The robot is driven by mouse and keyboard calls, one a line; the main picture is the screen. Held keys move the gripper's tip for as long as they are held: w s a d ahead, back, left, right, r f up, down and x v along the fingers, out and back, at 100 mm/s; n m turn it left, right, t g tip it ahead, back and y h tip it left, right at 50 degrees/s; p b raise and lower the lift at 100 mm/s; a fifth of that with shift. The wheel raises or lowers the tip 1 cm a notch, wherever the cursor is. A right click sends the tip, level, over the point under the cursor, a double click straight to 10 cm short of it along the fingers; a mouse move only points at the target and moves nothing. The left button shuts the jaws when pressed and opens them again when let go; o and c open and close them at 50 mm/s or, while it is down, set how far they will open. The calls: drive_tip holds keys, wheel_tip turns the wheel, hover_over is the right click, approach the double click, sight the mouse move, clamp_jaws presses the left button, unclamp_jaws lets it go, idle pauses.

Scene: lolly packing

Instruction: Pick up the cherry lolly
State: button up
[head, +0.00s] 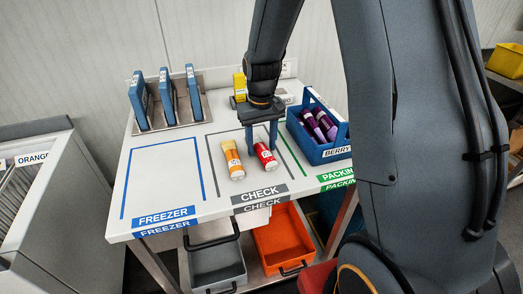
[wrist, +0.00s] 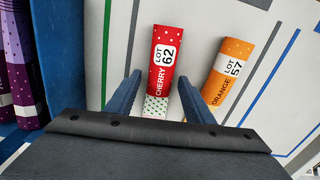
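The cherry lolly (head: 266,157) is a red packet with a white label, lying on the table in the grey CHECK outline. In the wrist view the cherry lolly (wrist: 164,60) reads "LOT 62 CHERRY", and its pale dotted end lies between my fingers. My gripper (head: 261,137) is over that end in the head view. The blue fingers of my gripper (wrist: 161,95) are apart, one on each side of the packet, with gaps visible. I cannot tell their exact height above the table.
An orange lolly (head: 233,160) lies just left of the cherry one; it also shows in the wrist view (wrist: 228,72). A blue BERRY crate (head: 330,151) with purple lollies stands close on the right. The FREEZER outline (head: 162,180) is empty. Blue upright panels (head: 166,97) stand at the back left.

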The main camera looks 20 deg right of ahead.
drive_tip(key=c, duration=1)
drive_tip(key=shift+o, duration=0.2)
drive_tip(key=shift+r, duration=0.15)
